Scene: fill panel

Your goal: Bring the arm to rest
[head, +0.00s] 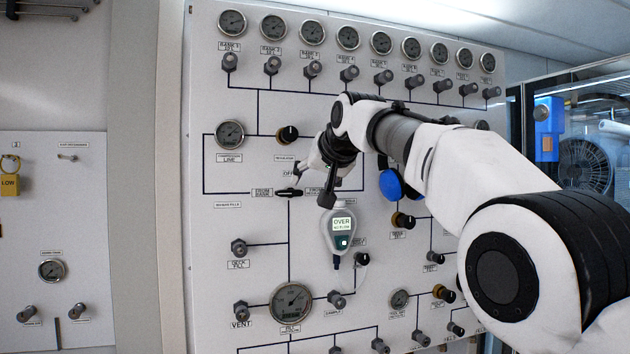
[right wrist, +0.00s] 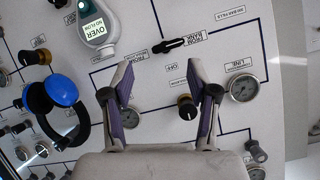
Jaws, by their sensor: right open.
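My right gripper (head: 325,185) is in front of the white fill panel (head: 235,280), its arm reaching in from the right. In the right wrist view its two fingers (right wrist: 160,82) stand apart with only panel surface visible between them. No object is held. Behind and near the fingers in that view are a gold-collared regulator knob (right wrist: 187,103) and a gauge (right wrist: 243,88). The black selector lever (right wrist: 170,46) lies beyond the fingertips. The gap between fingers and panel is hard to judge. My left gripper is not in view.
A meter reading "OVER NO FLOW" (head: 342,226) hangs just below the gripper. Blue ear defenders (head: 390,184) hang beside my wrist. A row of gauges (head: 312,33) and several valve knobs (head: 350,73) project above. A fan (head: 586,165) stands at right.

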